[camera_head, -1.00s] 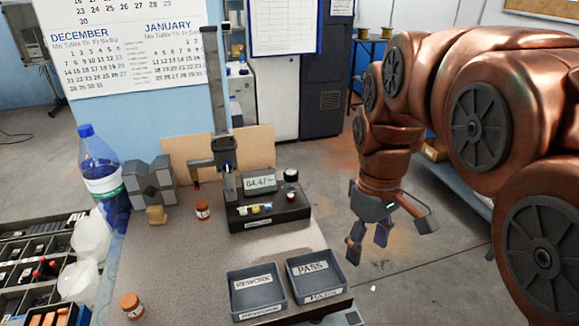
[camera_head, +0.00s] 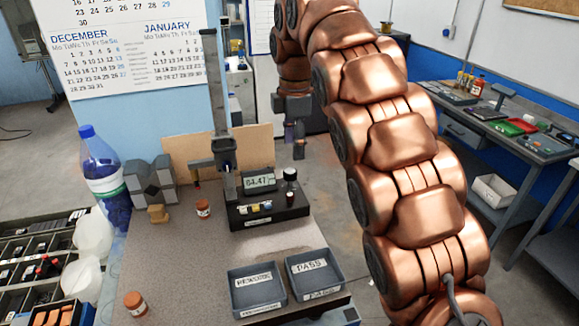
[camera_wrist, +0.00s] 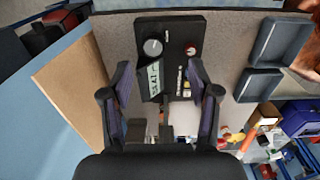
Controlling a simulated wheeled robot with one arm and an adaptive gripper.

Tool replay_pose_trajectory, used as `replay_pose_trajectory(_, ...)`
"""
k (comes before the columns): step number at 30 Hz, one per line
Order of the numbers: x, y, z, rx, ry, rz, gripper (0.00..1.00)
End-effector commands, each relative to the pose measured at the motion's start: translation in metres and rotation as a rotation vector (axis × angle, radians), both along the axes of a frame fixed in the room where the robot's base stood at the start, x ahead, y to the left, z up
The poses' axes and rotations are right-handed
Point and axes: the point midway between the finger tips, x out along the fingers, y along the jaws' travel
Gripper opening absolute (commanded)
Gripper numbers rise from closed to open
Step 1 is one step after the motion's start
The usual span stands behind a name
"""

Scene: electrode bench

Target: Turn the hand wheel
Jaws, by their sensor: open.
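A dark bench gauge (camera_head: 268,217) with an upright column (camera_head: 217,85) and a digital display (camera_head: 258,182) stands on the bench. A round dark knob with a pale top (camera_head: 290,176) sits at its right end; it also shows as a grey disc in the wrist view (camera_wrist: 152,47). I cannot tell for sure that this knob is the hand wheel. My gripper (camera_head: 294,142) hangs beyond the gauge in the head view, apart from it. In the wrist view, the fingers of my gripper (camera_wrist: 160,75) are spread and empty, with the gauge between and beyond them.
A stepped grey block (camera_head: 150,181), small orange-brown jars (camera_head: 203,208) and a blue bottle (camera_head: 103,175) stand left. A brown board (camera_head: 235,148) stands behind the gauge.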

Motion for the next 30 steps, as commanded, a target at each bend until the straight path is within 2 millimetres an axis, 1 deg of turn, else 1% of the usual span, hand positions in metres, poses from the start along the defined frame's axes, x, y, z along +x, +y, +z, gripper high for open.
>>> replay_pose_trajectory(4, 0.008, 0.007, 0.000, 0.004, -0.006, 0.068, 0.61)
replay_pose_trajectory(11, 0.009, 0.008, -0.007, 0.003, -0.005, 0.082, 0.61)
replay_pose_trajectory(19, 0.009, 0.008, -0.031, 0.002, -0.005, 0.080, 0.61)
replay_pose_trajectory(24, 0.008, 0.007, -0.061, 0.000, 0.000, 0.077, 0.61)
replay_pose_trajectory(25, 0.008, 0.008, -0.056, 0.001, 0.000, 0.079, 0.61)
replay_pose_trajectory(26, 0.008, 0.009, -0.057, 0.001, -0.001, 0.080, 0.61)
replay_pose_trajectory(30, 0.008, 0.009, -0.067, 0.002, 0.000, 0.079, 0.61)
